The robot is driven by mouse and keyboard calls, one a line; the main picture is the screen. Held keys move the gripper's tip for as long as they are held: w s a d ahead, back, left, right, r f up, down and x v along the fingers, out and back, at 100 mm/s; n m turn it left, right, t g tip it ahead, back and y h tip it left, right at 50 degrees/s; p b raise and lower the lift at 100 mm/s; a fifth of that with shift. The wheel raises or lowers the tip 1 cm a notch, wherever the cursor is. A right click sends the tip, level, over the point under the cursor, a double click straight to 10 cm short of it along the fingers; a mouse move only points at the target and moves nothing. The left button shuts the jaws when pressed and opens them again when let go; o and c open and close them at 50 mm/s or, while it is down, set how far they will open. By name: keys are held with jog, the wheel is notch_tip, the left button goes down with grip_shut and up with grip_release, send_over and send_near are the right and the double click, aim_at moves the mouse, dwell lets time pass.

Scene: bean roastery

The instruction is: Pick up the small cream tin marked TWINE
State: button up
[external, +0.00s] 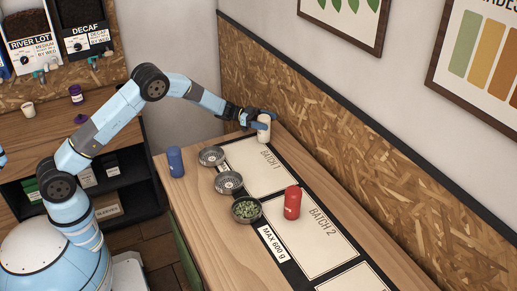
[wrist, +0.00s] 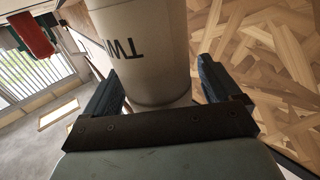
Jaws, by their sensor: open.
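The cream tin (external: 264,127) stands at the back of the bench, by the far end of the BATCH 1 panel. In the wrist view the tin (wrist: 145,50) is large and close, with the letters TW showing upside down on its side. The rest of the word is hidden. My gripper (external: 258,121) is at the tin. In the wrist view my gripper (wrist: 165,88) is open, with one finger on each side of the tin. A gap shows between the tin and each finger.
A blue tin (external: 175,162) stands at the bench's left edge and a red tin (external: 292,202) on the panels. The chipboard wall (external: 330,130) runs close behind the cream tin.

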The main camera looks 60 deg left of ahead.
jog(key=shift+w+d, duration=0.35)
jog(key=shift+c, duration=0.3)
jog(key=c, duration=1.2)
